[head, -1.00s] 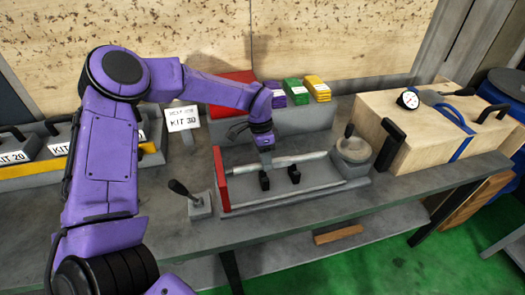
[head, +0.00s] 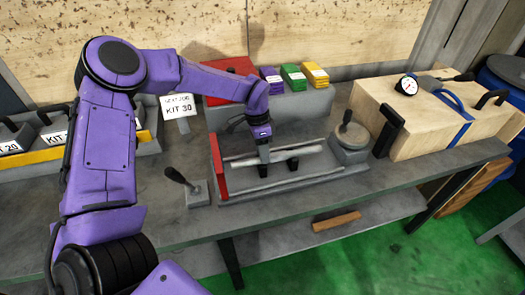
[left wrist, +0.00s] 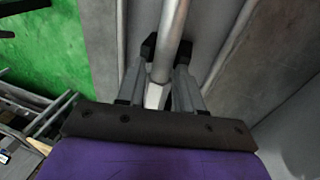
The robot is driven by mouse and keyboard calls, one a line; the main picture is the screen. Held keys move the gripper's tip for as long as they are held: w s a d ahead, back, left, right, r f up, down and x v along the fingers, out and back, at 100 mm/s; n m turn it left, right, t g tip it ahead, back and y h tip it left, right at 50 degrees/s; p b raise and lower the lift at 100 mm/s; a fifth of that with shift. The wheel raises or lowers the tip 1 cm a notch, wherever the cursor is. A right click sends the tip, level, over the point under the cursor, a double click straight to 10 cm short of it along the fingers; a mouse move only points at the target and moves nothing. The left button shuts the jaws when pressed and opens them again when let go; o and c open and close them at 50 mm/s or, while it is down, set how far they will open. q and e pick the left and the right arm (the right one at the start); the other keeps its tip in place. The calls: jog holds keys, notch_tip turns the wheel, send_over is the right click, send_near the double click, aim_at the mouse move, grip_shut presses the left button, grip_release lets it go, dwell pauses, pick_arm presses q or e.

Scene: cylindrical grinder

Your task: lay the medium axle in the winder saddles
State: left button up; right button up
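The medium axle (head: 290,153) is a pale grey rod lying nearly level over the winder's bed. My left gripper (head: 264,155) points down and is shut on the axle left of its middle. In the left wrist view the axle (left wrist: 173,30) passes between the two grey fingers (left wrist: 160,85). The black winder saddles, a left one (head: 263,170) and a right one (head: 293,163), show just below and in front of the axle. I cannot tell whether the axle touches them. My right gripper is not in view.
A red plate (head: 217,167) stands at the winder's left end and a round grey part (head: 350,136) at its right. A lever box (head: 198,195) is in front left. Behind are a red block (head: 230,80) and coloured blocks (head: 293,75). A wooden case (head: 430,115) is at right.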

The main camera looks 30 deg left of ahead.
pick_arm(q)
jog(key=shift+o, duration=0.6)
jog(key=shift+s+r, duration=0.1)
jog(key=shift+r, duration=0.1)
jog(key=shift+r+p, duration=0.45)
jog(key=shift+p, duration=0.25)
jog(key=b+v, duration=0.2)
jog(key=v, duration=1)
jog(key=shift+d, duration=0.1)
